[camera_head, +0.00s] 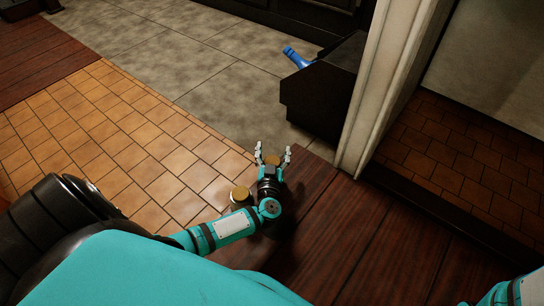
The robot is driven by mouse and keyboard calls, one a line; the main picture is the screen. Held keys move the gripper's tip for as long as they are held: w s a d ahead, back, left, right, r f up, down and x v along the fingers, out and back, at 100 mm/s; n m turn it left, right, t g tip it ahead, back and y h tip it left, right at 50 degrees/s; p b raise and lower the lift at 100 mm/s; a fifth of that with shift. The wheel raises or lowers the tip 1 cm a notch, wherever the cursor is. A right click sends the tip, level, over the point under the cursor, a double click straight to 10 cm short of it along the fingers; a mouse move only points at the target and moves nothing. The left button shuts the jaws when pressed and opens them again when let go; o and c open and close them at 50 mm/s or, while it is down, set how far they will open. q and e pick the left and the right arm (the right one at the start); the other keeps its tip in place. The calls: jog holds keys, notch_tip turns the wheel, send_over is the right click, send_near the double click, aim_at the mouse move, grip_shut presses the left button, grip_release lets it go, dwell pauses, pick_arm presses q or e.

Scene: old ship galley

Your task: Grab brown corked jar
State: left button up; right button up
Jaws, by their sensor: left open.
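My left gripper (273,153) is open, with its two pale fingers spread and pointing away from me. A round brown cork-like top (272,160) shows between the fingers; the gripper hides most of what is below it. A second round, tan cork-like top (240,194) stands just left of my left forearm, close to the wrist, with its body mostly hidden. I cannot tell which of the two is the brown corked jar. No contact between the fingers and the brown top can be made out. My right gripper is out of view.
A blue bottle (297,57) lies by a dark block (322,88) beyond the gripper. A pale post (385,85) rises right of the block. Dark wooden planks (370,240) lie under my arm. Orange tiles (130,140) and grey slabs (230,80) are open floor.

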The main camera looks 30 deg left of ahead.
pick_arm(q)
jog(key=shift+r, duration=0.1)
grip_shut()
dwell(0.4)
dwell(0.3)
